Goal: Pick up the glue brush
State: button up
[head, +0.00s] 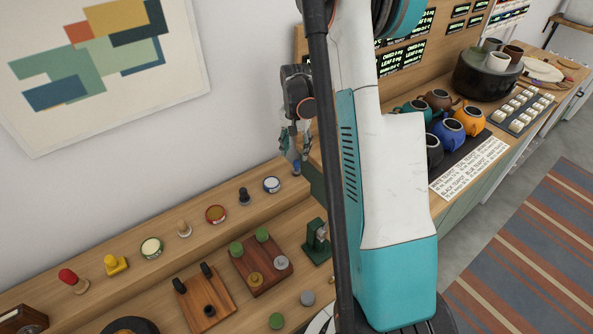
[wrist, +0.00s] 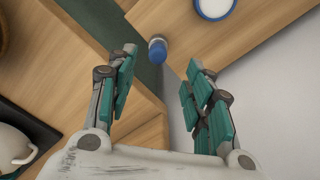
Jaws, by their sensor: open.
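My gripper (head: 294,152) hangs above the far right end of the upper wooden shelf in the head view. In the wrist view its two teal-padded fingers (wrist: 160,80) are spread apart with nothing between the pads. A small blue object with a pale end (wrist: 157,49) shows beyond the fingertips, near the shelf's end, apart from both fingers. It may be the glue brush; I cannot tell for sure. In the head view a bit of blue (head: 297,167) shows just under the fingers, partly hidden by them.
A blue-rimmed white tin (head: 272,185) stands beside it and shows in the wrist view (wrist: 214,6). The wall is close behind. Several teapots (head: 450,130) stand at right.

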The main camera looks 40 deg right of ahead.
aim_at(297, 164)
jog(key=f, duration=0.2)
jog(key=f+b, duration=0.1)
jog(key=f, duration=0.2)
jog(key=f+b, duration=0.1)
jog(key=f, duration=0.1)
jog(key=shift+s+f, duration=0.15)
jog(key=shift+s, duration=0.15)
jog(key=c, duration=1)
